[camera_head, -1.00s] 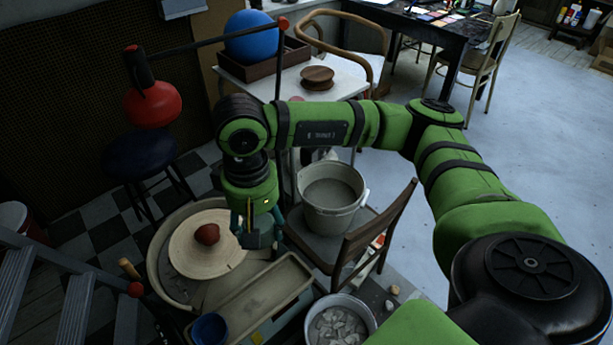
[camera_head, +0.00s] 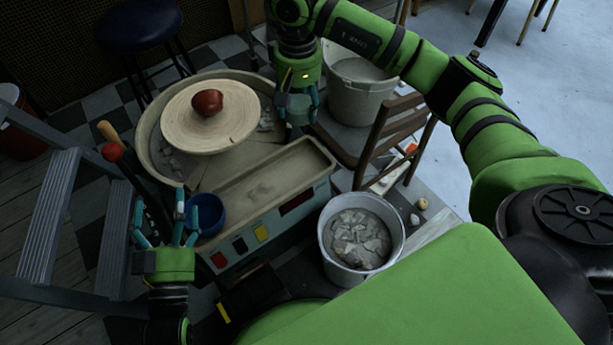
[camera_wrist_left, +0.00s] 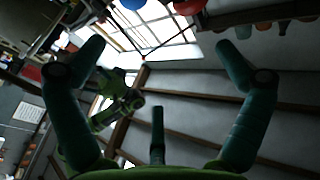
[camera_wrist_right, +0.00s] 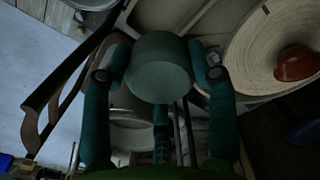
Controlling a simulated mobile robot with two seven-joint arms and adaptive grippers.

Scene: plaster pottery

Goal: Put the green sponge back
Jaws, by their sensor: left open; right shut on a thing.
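The green sponge (camera_wrist_right: 158,72), a dull round block, is between the fingers of my right gripper (camera_wrist_right: 157,62) in the right wrist view. In the head view my right gripper (camera_head: 299,108) points down, shut, over the far end of the long tray (camera_head: 322,150) beside the pottery wheel (camera_head: 230,133). The sponge is hard to make out there among the fingers. My left gripper (camera_head: 163,212) is open and empty, pointing up beside a blue bowl (camera_head: 208,222) at the tray's near end. In the left wrist view the open fingers (camera_wrist_left: 160,60) hold nothing.
A red-brown lump (camera_head: 207,102) sits on the wheel disc. A bucket of pale shards (camera_head: 350,262) stands right of the tray. A grey stepladder (camera_head: 50,215) stands at left.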

